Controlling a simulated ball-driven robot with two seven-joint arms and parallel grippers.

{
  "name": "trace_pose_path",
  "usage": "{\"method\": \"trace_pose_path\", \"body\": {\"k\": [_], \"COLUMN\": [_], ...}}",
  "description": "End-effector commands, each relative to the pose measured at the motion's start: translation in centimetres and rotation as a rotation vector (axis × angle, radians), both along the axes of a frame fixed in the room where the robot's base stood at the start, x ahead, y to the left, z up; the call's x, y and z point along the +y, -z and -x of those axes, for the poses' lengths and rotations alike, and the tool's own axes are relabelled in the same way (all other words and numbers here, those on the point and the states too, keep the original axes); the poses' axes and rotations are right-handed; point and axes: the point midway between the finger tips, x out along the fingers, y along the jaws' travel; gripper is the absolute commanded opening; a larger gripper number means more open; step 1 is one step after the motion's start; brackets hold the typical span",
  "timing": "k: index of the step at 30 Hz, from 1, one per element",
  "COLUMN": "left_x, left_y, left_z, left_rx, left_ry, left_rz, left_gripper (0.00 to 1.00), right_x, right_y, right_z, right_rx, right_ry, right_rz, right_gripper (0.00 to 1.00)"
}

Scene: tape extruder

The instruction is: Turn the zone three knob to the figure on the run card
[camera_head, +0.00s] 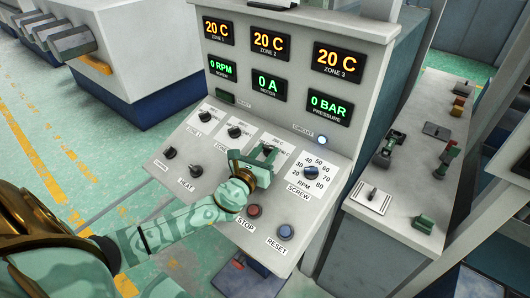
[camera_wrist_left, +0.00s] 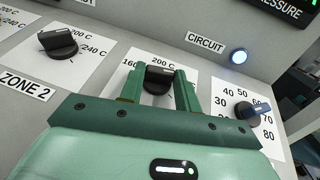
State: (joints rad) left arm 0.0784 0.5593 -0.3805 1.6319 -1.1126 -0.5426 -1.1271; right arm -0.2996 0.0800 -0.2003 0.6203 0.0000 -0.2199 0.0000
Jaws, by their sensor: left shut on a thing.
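The zone three knob (camera_wrist_left: 158,82) is black and sits on a white dial plate in the left wrist view, with "200 C" printed above it. My left gripper (camera_head: 263,153) is shut on this knob, one green finger on each side. The fingers hide part of the dial's figures, and I cannot read the knob's exact setting. In the head view my gripper covers most of the knob. The ZONE 3 display (camera_head: 338,60) reads 20 C. I cannot make out a run card in either view. My right gripper is not in view.
The zone two knob (camera_wrist_left: 58,42) is left of my gripper, and the screw RPM knob (camera_wrist_left: 246,114) is to its right. The red STOP button (camera_head: 254,210) and the RESET button (camera_head: 286,232) are below. A lit CIRCUIT lamp (camera_wrist_left: 238,56) is at upper right.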

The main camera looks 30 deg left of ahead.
Motion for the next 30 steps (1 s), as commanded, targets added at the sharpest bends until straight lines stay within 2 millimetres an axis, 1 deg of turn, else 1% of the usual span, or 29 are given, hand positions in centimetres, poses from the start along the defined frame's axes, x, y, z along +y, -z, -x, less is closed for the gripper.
{"method": "trace_pose_path", "body": {"k": [7, 15, 24, 30], "left_x": [-0.4, -0.9, -1.2, -1.3], "left_y": [-0.3, -0.3, -0.2, -0.2], "left_z": [0.0, -0.2, -0.4, -0.5], "left_rx": [0.004, 0.01, 0.016, 0.019], "left_ry": [-0.101, -0.298, -0.502, -0.59], "left_rz": [0.04, 0.115, 0.184, 0.215], "left_gripper": [0.1, 0.1, 0.1, 0.1], "right_x": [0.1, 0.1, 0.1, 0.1], "right_y": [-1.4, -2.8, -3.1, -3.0], "right_z": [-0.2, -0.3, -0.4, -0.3], "right_rx": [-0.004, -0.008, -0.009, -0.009], "right_ry": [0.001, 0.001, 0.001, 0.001], "right_rz": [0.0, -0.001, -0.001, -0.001], "right_gripper": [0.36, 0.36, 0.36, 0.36]}}
